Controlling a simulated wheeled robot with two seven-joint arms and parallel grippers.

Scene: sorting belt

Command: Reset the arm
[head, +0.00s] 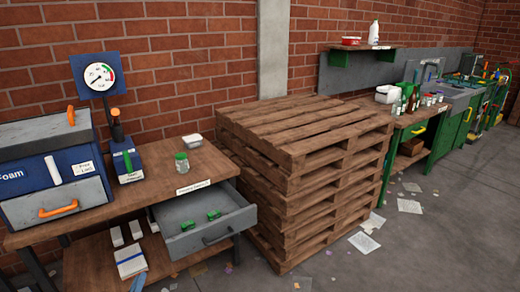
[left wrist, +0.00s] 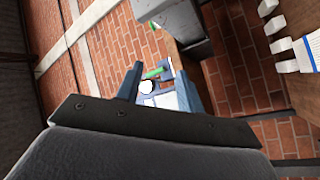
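My left gripper shows in the left wrist view (left wrist: 161,72). Its two blue-grey fingers stand apart, so it is open. A green bar and white and blue shapes show between the fingers, seemingly beyond them; I cannot tell what they are, and nothing looks gripped. In the head view, only a small blue piece at the bottom edge, below the lower shelf's blue-and-white box, may be part of this gripper. My right gripper is in neither view.
A wooden workbench (head: 165,178) has an open grey drawer (head: 205,222) with green pieces inside. A green-lidded jar (head: 182,163), a white container (head: 193,140) and a blue gauge machine (head: 98,75) stand on it. Stacked pallets (head: 300,150) stand to its right.

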